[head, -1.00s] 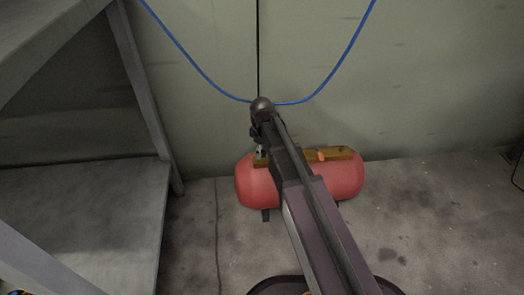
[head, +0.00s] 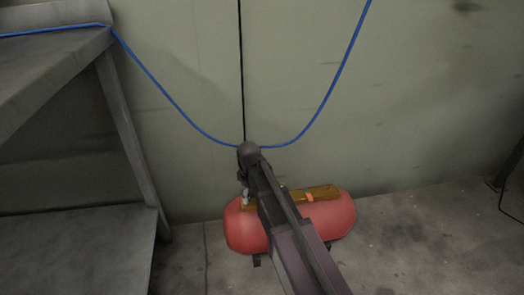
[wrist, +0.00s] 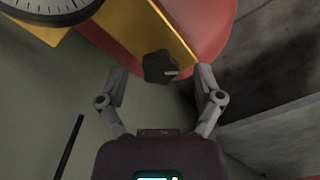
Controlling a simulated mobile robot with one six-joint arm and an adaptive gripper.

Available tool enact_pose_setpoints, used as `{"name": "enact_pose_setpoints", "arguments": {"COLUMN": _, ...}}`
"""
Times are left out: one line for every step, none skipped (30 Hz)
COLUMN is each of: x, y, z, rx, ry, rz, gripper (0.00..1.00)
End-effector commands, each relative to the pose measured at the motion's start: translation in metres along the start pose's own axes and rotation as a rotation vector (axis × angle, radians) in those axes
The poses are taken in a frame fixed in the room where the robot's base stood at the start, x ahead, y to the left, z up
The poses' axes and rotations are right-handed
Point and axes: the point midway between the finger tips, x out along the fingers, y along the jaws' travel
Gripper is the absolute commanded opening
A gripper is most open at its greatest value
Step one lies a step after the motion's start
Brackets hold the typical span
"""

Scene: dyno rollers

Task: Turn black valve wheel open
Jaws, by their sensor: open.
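The black valve wheel (wrist: 160,67) shows in the wrist view at the edge of a yellow plate (wrist: 148,28) on the red tank (wrist: 212,20). My gripper (wrist: 161,80) is open, with one finger to the left of the wheel and one to the right. I cannot tell whether either finger touches it. In the head view the red tank (head: 335,215) stands low by the wall, and my arm covers part of it. The wheel and the gripper's fingers are hidden there.
A round gauge (wrist: 45,8) sits at the top left of the wrist view. A grey shelf (head: 100,225) stands left of the tank in the head view. A blue hose (head: 335,85) hangs along the wall. The floor right of the tank is clear.

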Motion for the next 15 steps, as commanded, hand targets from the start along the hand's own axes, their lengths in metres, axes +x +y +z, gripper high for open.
{"name": "enact_pose_setpoints", "arguments": {"x": 0.0, "y": 0.0001, "z": -0.0001, "rx": 0.014, "ry": 0.0, "rz": 0.0, "gripper": 0.85}}
{"name": "enact_pose_setpoints", "arguments": {"x": 0.0, "y": 0.0001, "z": -0.0001, "rx": 0.023, "ry": 0.0, "rz": 0.0, "gripper": 0.85}}
{"name": "enact_pose_setpoints", "arguments": {"x": 0.0, "y": 0.0001, "z": -0.0001, "rx": 0.037, "ry": 0.0, "rz": 0.0, "gripper": 0.85}}
{"name": "enact_pose_setpoints", "arguments": {"x": 0.0, "y": 0.0001, "z": -0.0001, "rx": 0.05, "ry": 0.0, "rz": 0.0, "gripper": 0.85}}
{"name": "enact_pose_setpoints", "arguments": {"x": 0.0, "y": 0.0001, "z": -0.0001, "rx": 0.063, "ry": 0.0, "rz": 0.0, "gripper": 0.85}}
{"name": "enact_pose_setpoints", "arguments": {"x": 0.0, "y": 0.0001, "z": -0.0001, "rx": 0.083, "ry": 0.0, "rz": 0.0, "gripper": 0.85}}
{"name": "enact_pose_setpoints", "arguments": {"x": 0.0, "y": 0.0001, "z": -0.0001, "rx": 0.098, "ry": 0.0, "rz": 0.0, "gripper": 0.85}}
{"name": "enact_pose_setpoints", "arguments": {"x": 0.0, "y": 0.0001, "z": -0.0001, "rx": 0.116, "ry": 0.0, "rz": 0.0, "gripper": 0.85}}
{"name": "enact_pose_setpoints", "arguments": {"x": 0.0, "y": 0.0001, "z": -0.0001, "rx": 0.139, "ry": 0.0, "rz": 0.0, "gripper": 0.85}}
{"name": "enact_pose_setpoints", "arguments": {"x": 0.0, "y": 0.0001, "z": -0.0001, "rx": 0.157, "ry": 0.0, "rz": 0.0, "gripper": 0.85}}
{"name": "enact_pose_setpoints", "arguments": {"x": 0.0, "y": 0.0001, "z": -0.0001, "rx": 0.177, "ry": 0.0, "rz": 0.0, "gripper": 0.85}}
{"name": "enact_pose_setpoints", "arguments": {"x": 0.0, "y": 0.0001, "z": -0.0001, "rx": 0.203, "ry": 0.0, "rz": 0.0, "gripper": 0.85}}
{"name": "enact_pose_setpoints", "arguments": {"x": 0.0, "y": 0.0001, "z": -0.0001, "rx": 0.222, "ry": 0.0, "rz": 0.0, "gripper": 0.85}}
{"name": "enact_pose_setpoints", "arguments": {"x": 0.0, "y": 0.0001, "z": -0.0001, "rx": 0.242, "ry": 0.0, "rz": 0.0, "gripper": 0.85}}
{"name": "enact_pose_setpoints", "arguments": {"x": 0.0, "y": 0.0001, "z": -0.0001, "rx": 0.268, "ry": 0.0, "rz": 0.0, "gripper": 0.85}}
